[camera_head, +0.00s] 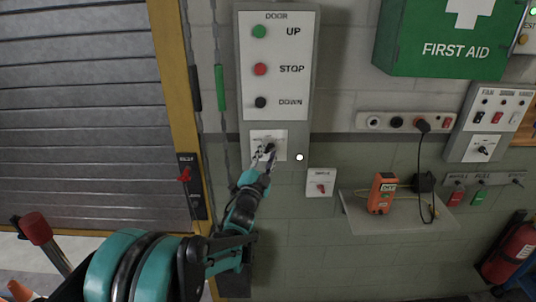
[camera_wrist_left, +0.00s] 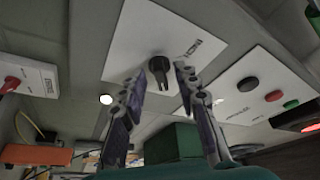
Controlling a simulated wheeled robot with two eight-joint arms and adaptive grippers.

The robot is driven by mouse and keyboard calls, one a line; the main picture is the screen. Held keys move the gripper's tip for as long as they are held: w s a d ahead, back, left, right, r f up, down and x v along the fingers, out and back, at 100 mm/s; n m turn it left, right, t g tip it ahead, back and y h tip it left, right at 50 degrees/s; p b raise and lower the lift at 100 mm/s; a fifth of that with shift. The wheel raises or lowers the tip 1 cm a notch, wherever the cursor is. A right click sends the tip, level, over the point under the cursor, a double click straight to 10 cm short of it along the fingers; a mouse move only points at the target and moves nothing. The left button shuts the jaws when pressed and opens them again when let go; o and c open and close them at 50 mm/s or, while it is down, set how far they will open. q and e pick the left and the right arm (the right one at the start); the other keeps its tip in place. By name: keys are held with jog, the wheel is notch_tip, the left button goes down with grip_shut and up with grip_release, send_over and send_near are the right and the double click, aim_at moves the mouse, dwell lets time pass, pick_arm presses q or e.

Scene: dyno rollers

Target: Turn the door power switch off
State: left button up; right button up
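The door power switch looks to be the black rotary knob (camera_head: 270,147) on a white plate (camera_head: 281,135), below the door panel's UP, STOP and DOWN buttons. In the left wrist view the knob (camera_wrist_left: 159,67) sits on its white plate (camera_wrist_left: 128,47), pointing down the picture. My left gripper (camera_head: 263,156) is at the plate in the head view. In the wrist view its fingers (camera_wrist_left: 161,76) are apart, one on each side of the knob. I cannot tell whether they touch it. My right gripper is in neither view.
The door panel (camera_head: 298,45) with its buttons is just above. A small plate with a red switch (camera_head: 320,183) is to the right, then a shelf (camera_head: 389,218) with an orange device (camera_head: 382,193). The roller door (camera_head: 75,100) is at left.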

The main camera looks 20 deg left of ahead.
pick_arm(q)
jog(key=shift+w, duration=0.15)
grip_shut()
